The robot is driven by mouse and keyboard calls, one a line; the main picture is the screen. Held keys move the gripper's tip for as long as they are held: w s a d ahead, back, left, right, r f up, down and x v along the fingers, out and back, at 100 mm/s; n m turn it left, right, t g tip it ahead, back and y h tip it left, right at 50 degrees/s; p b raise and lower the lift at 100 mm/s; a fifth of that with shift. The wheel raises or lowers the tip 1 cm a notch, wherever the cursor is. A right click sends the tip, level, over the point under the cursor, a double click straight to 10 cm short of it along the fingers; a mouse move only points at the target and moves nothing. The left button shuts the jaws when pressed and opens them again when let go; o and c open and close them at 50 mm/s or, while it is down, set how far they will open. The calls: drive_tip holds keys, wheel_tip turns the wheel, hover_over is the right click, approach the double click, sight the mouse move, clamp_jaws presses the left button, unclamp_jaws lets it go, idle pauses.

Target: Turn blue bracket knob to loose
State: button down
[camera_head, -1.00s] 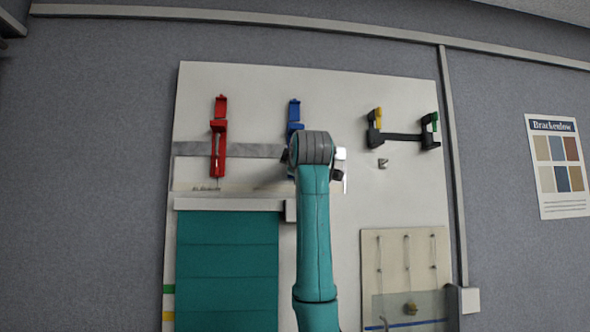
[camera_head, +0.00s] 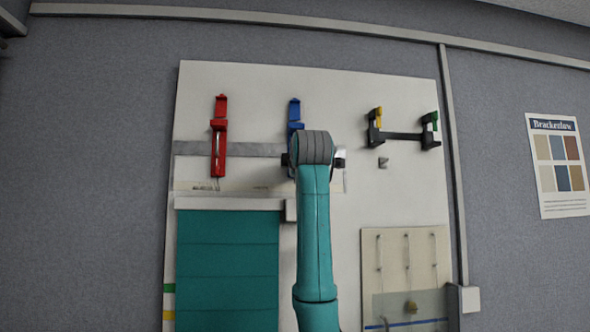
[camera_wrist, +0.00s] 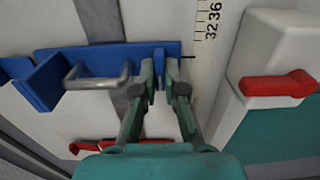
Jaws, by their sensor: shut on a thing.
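The blue bracket (camera_head: 294,114) is on the upper middle of the white board, its lower part hidden behind my arm. In the wrist view the bracket (camera_wrist: 105,57) lies sideways with a bent metal bar on it. Its blue knob (camera_wrist: 159,68) is a narrow tab at the right end. My gripper (camera_wrist: 162,80) has one finger on each side of this tab and is shut on it. In the head view my wrist covers the gripper and the knob. A printed scale with 32 and 36 (camera_wrist: 209,28) is close to the knob.
A red bracket (camera_head: 219,140) is to the left. A white block with a red lever (camera_wrist: 280,86) is close to the right of my fingers in the wrist view. A teal blind (camera_head: 228,265) hangs below. A black bar with yellow and green ends (camera_head: 402,136) is at right.

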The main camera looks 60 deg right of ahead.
drive_tip(key=c, duration=1.2)
unclamp_jaws()
drive_tip(key=shift+c, duration=0.2)
drive_tip(key=shift+a, duration=0.1)
drive_tip(key=v, duration=0.8)
